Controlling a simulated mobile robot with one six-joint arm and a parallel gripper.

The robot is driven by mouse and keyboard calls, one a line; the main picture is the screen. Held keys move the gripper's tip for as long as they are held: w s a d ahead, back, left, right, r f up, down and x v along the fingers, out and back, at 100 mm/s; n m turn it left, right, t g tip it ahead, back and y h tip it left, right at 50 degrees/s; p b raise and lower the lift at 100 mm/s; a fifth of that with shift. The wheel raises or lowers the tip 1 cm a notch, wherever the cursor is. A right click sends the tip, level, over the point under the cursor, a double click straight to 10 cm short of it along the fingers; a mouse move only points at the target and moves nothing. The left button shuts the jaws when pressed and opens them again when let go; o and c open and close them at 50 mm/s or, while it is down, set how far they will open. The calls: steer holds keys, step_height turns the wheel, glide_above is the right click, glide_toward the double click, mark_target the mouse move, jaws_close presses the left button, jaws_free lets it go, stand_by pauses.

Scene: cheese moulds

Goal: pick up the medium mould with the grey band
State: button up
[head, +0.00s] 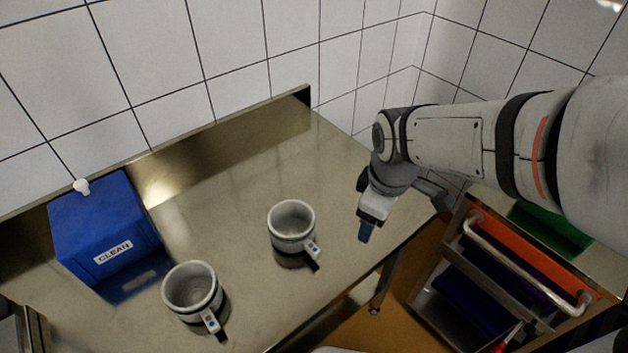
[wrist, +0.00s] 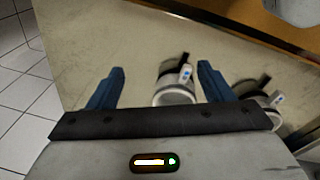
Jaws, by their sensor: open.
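Two pale grey, open-topped round moulds stand upright on the steel table, each with a dark band and a white tag with a blue mark. The right mould (head: 291,220) is nearer my gripper; the left mould (head: 190,288) is nearer the front edge. I cannot tell surely which band is grey or which mould is medium. My gripper (head: 366,232) is open and empty, above and right of the right mould, apart from it. In the wrist view one mould (wrist: 175,96) appears between the blue fingers (wrist: 161,70), and another mould (wrist: 268,118) is partly hidden behind the gripper body.
A blue box (head: 105,225) labelled CLEAN stands at the table's left. The steel table (head: 235,180) is otherwise clear, with a raised lip and tiled wall behind. A trolley (head: 470,270) with coloured bins stands at the right, beyond the table's edge.

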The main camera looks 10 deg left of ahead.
mark_target(311, 246)
steer(key=a+f+n, duration=0.3)
steer(key=a+n, duration=0.1)
steer(key=a+f+n+g, duration=0.1)
steer(key=a+f+n, duration=0.2)
steer(key=a+n, duration=0.1)
steer(key=w+a+f+n, duration=0.1)
steer(key=a+f+n, duration=0.2)
steer(key=a+n, duration=0.1)
steer(key=shift+f+n+g+b, duration=0.15)
steer(key=shift+n+g+b, duration=0.2)
steer(key=shift+n, duration=0.45)
steer(key=shift+a+f, duration=0.25)
steer(key=shift+f, duration=0.95)
steer(key=shift+w+f+p, duration=0.15)
steer(key=shift+f+p, duration=0.1)
steer(key=shift+f, duration=1.15)
steer(key=shift+w+f+p, duration=0.15)
steer(key=shift+f+p, duration=0.1)
steer(key=shift+f, duration=1.15)
steer(key=shift+c, duration=0.4)
steer(key=c, duration=1.1)
